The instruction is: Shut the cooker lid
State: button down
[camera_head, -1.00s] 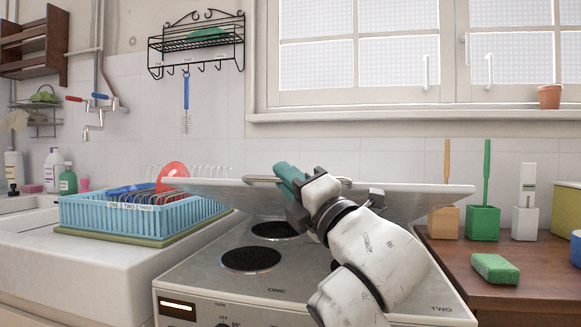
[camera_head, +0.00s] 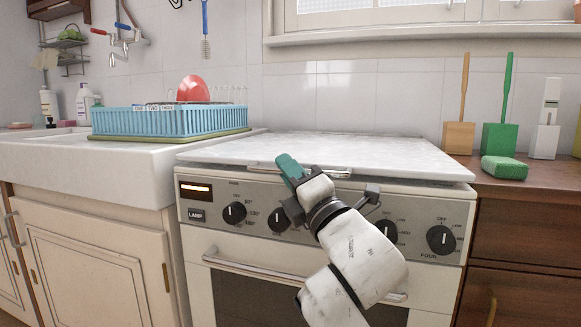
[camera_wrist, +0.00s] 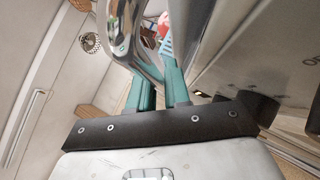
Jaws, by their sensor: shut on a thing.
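The cooker lid (camera_head: 400,152) is a pale flat panel lying level, or very nearly so, over the top of the cooker (camera_head: 225,255). The hot plates are hidden under it. I cannot tell whether a thin gap remains at its front edge. A metal handle (camera_head: 338,172) runs along that edge. My gripper (camera_head: 288,166), with teal fingers, is at the front edge and shut on the handle. In the wrist view, the shiny curved handle (camera_wrist: 128,30) lies at the teal fingers of my gripper (camera_wrist: 160,85).
A blue dish rack (camera_head: 165,122) with a red item stands on the sink counter at left. A green sponge (camera_head: 504,168) and brush holders (camera_head: 499,139) stand on the wooden dresser at right. Knobs (camera_head: 441,239) and an oven door handle (camera_head: 255,267) are below the lid.

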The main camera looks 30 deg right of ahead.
jog(key=shift+w+d+f, duration=0.1)
jog(key=shift+d+f, duration=0.05)
jog(key=shift+f, duration=0.6)
jog(key=c, duration=1.2)
grip_release()
jog(key=p+v, duration=0.1)
jog(key=v, duration=0.9)
jog(key=shift+s+r, duration=0.15)
jog(key=shift+s, duration=0.35)
